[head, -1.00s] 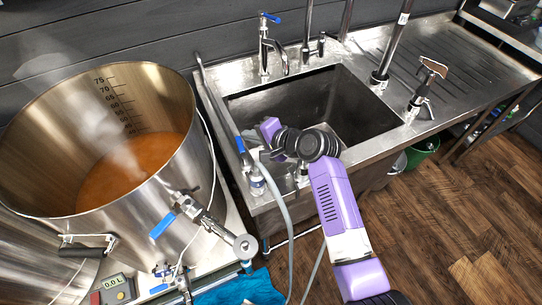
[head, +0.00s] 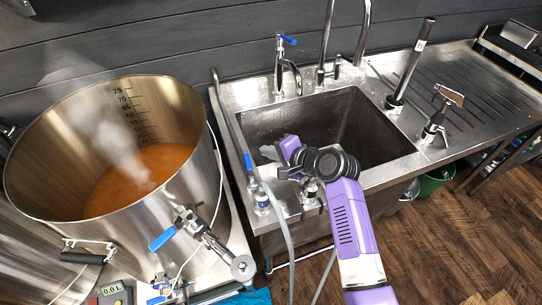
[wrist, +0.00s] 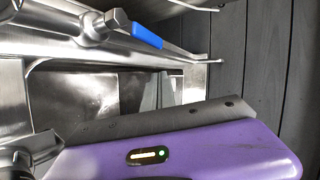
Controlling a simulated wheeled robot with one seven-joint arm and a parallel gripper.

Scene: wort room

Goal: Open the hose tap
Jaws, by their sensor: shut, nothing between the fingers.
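The hose tap (head: 262,198) stands at the sink's front left corner, with a grey hose running down from it. Its blue lever (head: 249,162) points up. The wrist view shows a blue lever (wrist: 146,35) on a metal fitting, apart from the purple casing of my arm. My gripper (head: 268,172) is just right of the hose tap, over the sink's left side, partly hidden by my arm's black joints. It is shut and empty. Contact between it and the lever cannot be made out.
A steaming kettle (head: 205,165) of brown liquid stands left, with a blue-handled valve (head: 162,240). The sink (head: 400,165) has another blue-handled tap (head: 288,40) at its back. A spray handle (head: 436,115) stands right. The draining board (head: 470,85) is mostly clear.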

